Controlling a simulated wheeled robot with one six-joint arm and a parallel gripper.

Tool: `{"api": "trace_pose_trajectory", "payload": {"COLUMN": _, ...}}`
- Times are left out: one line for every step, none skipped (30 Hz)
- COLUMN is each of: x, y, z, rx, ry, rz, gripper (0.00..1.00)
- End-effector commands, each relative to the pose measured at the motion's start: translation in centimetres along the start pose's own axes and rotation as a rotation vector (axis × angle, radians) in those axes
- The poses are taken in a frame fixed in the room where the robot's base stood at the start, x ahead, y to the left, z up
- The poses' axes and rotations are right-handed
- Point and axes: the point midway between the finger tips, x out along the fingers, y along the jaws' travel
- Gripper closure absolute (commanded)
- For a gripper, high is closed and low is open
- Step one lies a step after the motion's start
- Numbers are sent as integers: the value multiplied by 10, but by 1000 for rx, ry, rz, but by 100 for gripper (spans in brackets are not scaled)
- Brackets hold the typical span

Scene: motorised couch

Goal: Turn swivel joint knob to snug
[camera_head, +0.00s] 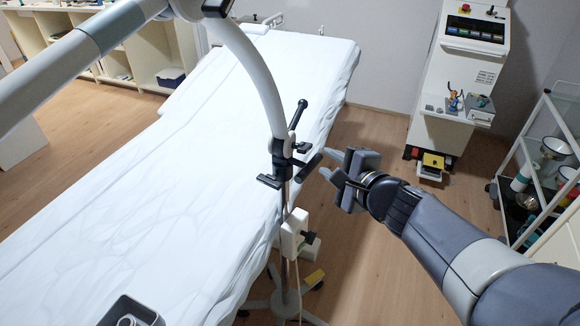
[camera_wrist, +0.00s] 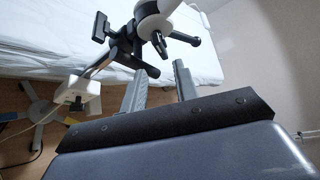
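The black swivel joint (camera_head: 283,150) sits on a thin upright pole at the couch's right edge, under a curved white arm. Several black handles stick out of it: a long lever (camera_head: 299,113) upward, a T-shaped handle (camera_head: 268,181) at lower left and a bar (camera_head: 310,167) at right. I cannot tell for sure which is the swivel knob. In the wrist view a small black knob (camera_wrist: 159,43) shows under the white joint. My gripper (camera_head: 327,163) is right of the joint, its fingers pointing left.
The couch (camera_head: 200,130) with a white cover lies left of the pole. A white box (camera_head: 293,232) is clamped lower on the pole, above a wheeled base (camera_head: 285,303). A white machine (camera_head: 455,85) and a shelved trolley (camera_head: 545,150) stand at right. The floor between is mostly clear.

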Motion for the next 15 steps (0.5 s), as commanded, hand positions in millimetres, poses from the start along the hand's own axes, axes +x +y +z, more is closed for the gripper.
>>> {"api": "trace_pose_trajectory", "payload": {"x": -2, "y": 1, "z": -2, "rx": -21, "ry": 17, "rz": -9, "gripper": 71}}
{"api": "trace_pose_trajectory", "payload": {"x": -3, "y": 0, "z": -2, "rx": -31, "ry": 24, "rz": -11, "gripper": 71}}
{"api": "trace_pose_trajectory", "payload": {"x": -4, "y": 0, "z": -2, "rx": -39, "ry": 30, "rz": -14, "gripper": 71}}
{"api": "trace_pose_trajectory", "payload": {"x": -3, "y": 0, "z": -3, "rx": -43, "ry": 34, "rz": -14, "gripper": 71}}
{"api": "trace_pose_trajectory", "payload": {"x": -2, "y": -1, "z": -3, "rx": -44, "ry": 36, "rz": -15, "gripper": 71}}
{"api": "trace_pose_trajectory", "payload": {"x": 0, "y": -1, "z": -4, "rx": -44, "ry": 37, "rz": -14, "gripper": 71}}
{"api": "trace_pose_trajectory", "payload": {"x": 3, "y": 0, "z": -4, "rx": -43, "ry": 36, "rz": -13, "gripper": 71}}
{"api": "trace_pose_trajectory", "payload": {"x": 6, "y": 0, "z": -4, "rx": -43, "ry": 35, "rz": -12, "gripper": 71}}
{"api": "trace_pose_trajectory", "payload": {"x": 11, "y": -1, "z": -4, "rx": -43, "ry": 33, "rz": -13, "gripper": 71}}
{"api": "trace_pose_trajectory", "payload": {"x": 16, "y": 0, "z": -4, "rx": -43, "ry": 33, "rz": -12, "gripper": 71}}
{"api": "trace_pose_trajectory", "payload": {"x": 20, "y": 0, "z": -4, "rx": -42, "ry": 33, "rz": -11, "gripper": 71}}
{"api": "trace_pose_trajectory", "payload": {"x": 27, "y": 1, "z": -4, "rx": -43, "ry": 33, "rz": -10, "gripper": 71}}
{"api": "trace_pose_trajectory", "payload": {"x": 32, "y": 0, "z": -4, "rx": -41, "ry": 33, "rz": -11, "gripper": 71}}
{"api": "trace_pose_trajectory", "payload": {"x": 37, "y": 0, "z": -4, "rx": -42, "ry": 33, "rz": -10, "gripper": 71}}
{"api": "trace_pose_trajectory", "payload": {"x": 44, "y": 0, "z": -4, "rx": -41, "ry": 32, "rz": -11, "gripper": 71}}
